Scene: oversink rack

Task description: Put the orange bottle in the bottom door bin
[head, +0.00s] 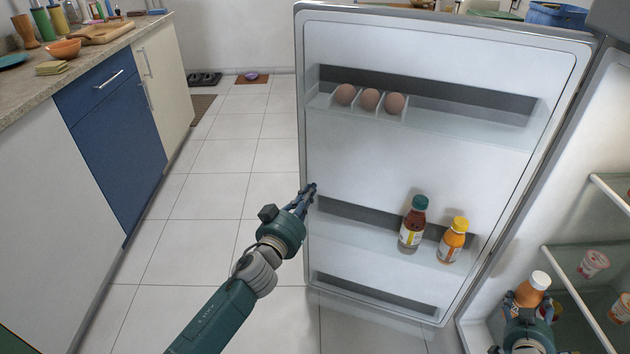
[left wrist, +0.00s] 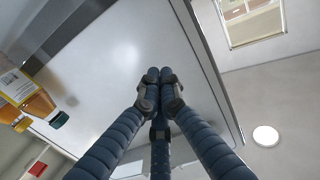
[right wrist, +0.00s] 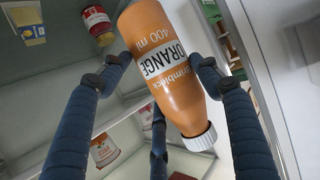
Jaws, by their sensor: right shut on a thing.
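The orange bottle (head: 534,288) with a white cap is at the lower right, in front of the fridge shelves. In the right wrist view the bottle (right wrist: 180,90) is labelled "ORANGE" and sits between my fingers. My right gripper (head: 527,303) is shut on it; whether the bottle touches a shelf I cannot tell. The open fridge door carries the bottom door bin (head: 375,294), which looks empty. My left gripper (head: 309,190) is shut and empty at the door's left edge; its fingertips meet in the left wrist view (left wrist: 160,75).
The middle door bin (head: 350,228) holds a dark bottle with a green cap (head: 413,225) and an orange-yellow bottle (head: 453,241). Brown eggs (head: 370,99) sit in the top bin. Cups (head: 592,264) stand on the fridge shelves. Open floor (head: 230,200) lies left of the door.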

